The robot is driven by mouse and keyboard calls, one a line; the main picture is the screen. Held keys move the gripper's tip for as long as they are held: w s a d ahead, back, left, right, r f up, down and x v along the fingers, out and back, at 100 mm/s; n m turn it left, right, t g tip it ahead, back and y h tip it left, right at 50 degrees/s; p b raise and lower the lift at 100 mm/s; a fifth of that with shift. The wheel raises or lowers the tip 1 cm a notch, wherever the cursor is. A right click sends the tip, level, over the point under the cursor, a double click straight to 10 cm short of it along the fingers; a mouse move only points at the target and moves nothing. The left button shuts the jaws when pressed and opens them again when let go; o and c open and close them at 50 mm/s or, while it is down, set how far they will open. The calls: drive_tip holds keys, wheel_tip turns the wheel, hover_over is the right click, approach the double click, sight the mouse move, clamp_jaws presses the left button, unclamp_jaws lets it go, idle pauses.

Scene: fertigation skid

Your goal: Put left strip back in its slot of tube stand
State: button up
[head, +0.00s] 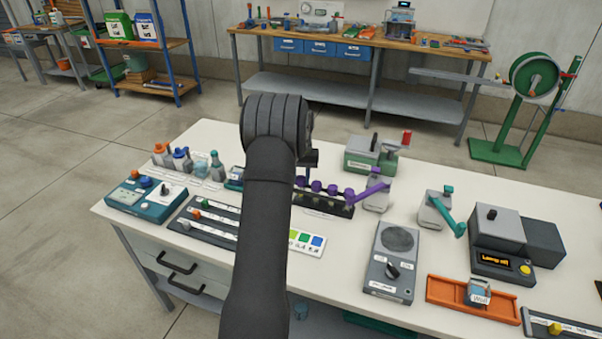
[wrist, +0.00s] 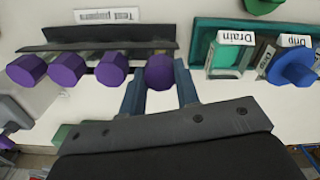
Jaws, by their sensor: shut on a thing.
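My gripper (wrist: 159,78) is shut on the purple knob-like head of the left strip (wrist: 160,71), one finger on each side. The tube stand (wrist: 90,40) is a long dark rack, and the held head is at its right end in the wrist view. Several other purple heads (wrist: 67,68) stand in a row to its left. The part of the strip below its head is hidden, so I cannot tell whether it is in a slot. In the head view the tube stand (head: 325,206) is partly behind my arm, and the fingertips are hidden.
A teal box with Drain and Drip labels (wrist: 210,52) and a blue knob (wrist: 292,67) lies right of the gripper in the wrist view. A grey device with a purple lever (head: 376,201) stands beside the stand. A colour chart card (head: 309,241) lies in front.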

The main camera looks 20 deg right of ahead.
drive_tip(key=shift+f, duration=0.1)
drive_tip(key=o, duration=1)
drive_tip(key=shift+r, duration=3.55)
drive_tip(key=shift+f, duration=0.1)
wheel_tip(320, 180, down, 7)
drive_tip(key=shift+r, duration=0.35)
